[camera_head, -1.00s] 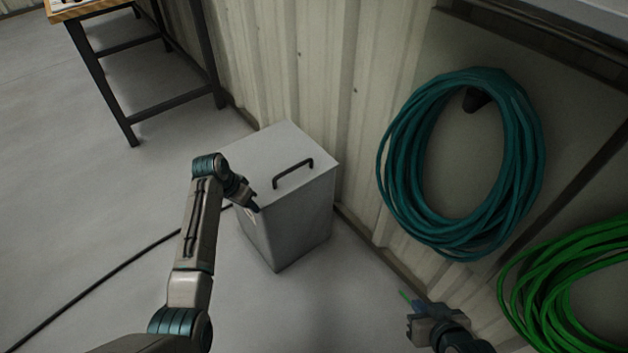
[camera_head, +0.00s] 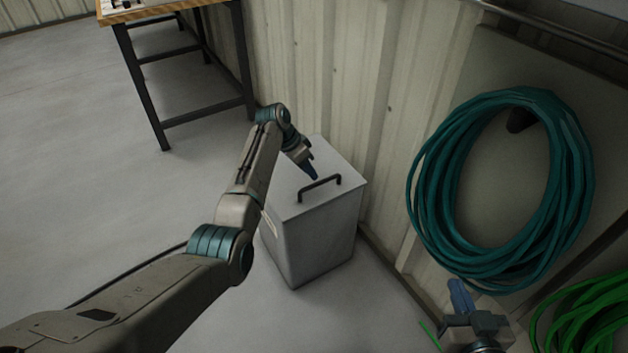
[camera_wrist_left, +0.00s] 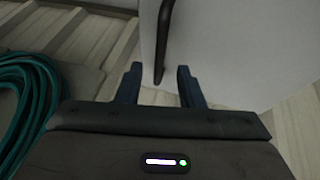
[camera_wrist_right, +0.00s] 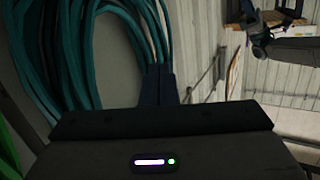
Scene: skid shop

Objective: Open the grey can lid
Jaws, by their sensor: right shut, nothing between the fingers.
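The grey can (camera_head: 318,240) is a tall box standing on the floor against the wall. Its flat lid (camera_head: 336,165) is closed and carries a dark bar handle (camera_head: 320,186). My right gripper (camera_head: 460,290) is shut and empty, low at the right, away from the can. Its joined fingers (camera_wrist_right: 158,84) show in the right wrist view.
A teal hose coil (camera_head: 430,200) hangs on the wall right of the can, just above my right gripper. A green coil (camera_head: 575,320) hangs lower right. A workbench (camera_head: 165,14) with dark legs stands at the back left. The floor left of the can is open.

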